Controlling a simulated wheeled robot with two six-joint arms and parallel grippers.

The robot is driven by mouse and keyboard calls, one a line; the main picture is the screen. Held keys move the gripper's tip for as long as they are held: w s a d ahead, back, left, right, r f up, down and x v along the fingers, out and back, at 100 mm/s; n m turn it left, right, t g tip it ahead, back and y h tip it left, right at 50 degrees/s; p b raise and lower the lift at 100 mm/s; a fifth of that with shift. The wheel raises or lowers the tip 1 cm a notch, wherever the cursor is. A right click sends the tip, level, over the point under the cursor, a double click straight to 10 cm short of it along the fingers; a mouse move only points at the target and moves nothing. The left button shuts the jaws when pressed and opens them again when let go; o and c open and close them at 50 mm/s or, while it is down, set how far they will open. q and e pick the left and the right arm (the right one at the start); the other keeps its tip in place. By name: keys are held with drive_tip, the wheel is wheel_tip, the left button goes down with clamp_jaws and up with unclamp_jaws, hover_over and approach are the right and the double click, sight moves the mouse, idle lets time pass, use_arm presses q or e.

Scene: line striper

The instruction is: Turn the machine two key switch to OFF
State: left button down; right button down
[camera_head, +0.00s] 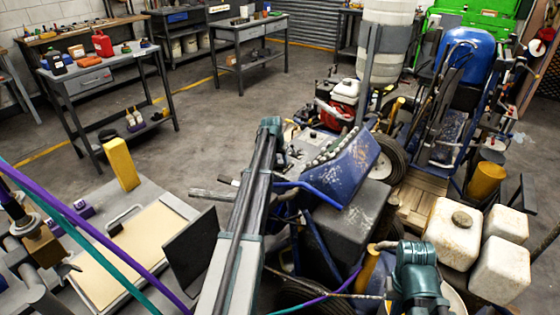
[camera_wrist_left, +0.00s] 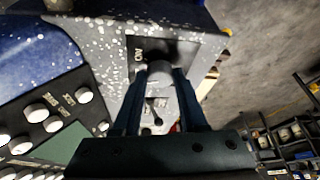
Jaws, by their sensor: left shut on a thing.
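In the left wrist view my left gripper (camera_wrist_left: 158,80) is shut on the grey key switch (camera_wrist_left: 159,69), with one dark finger on each side of it. The switch sits in a recessed plate on a worn, speckled panel (camera_wrist_left: 105,35). An "ON" label (camera_wrist_left: 138,55) stands to its left, and a small toggle (camera_wrist_left: 157,117) lies below it. The switch's exact angle is hard to tell. In the head view my left arm reaches up to the blue line striper (camera_head: 345,170); its wrist hides the switch there.
Round knobs (camera_wrist_left: 38,112) fill the panel at the left of the wrist view. In the head view, white canisters (camera_head: 455,230) and another machine with a blue tank (camera_head: 465,65) stand at right. A grey workbench (camera_head: 95,75) stands at upper left; open floor (camera_head: 225,130) lies between.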

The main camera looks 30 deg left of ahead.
use_arm(q)
drive_tip(key=shift+n, duration=0.7)
drive_tip(key=shift+n+y, duration=0.3)
drive_tip(key=shift+c, duration=2.2)
unclamp_jaws()
drive_tip(key=p+v, duration=1.2)
drive_tip(key=v, duration=0.1)
drive_tip(key=shift+r+p, duration=0.4)
drive_tip(key=shift+w+d, duration=0.1)
drive_tip(key=shift+d, duration=0.05)
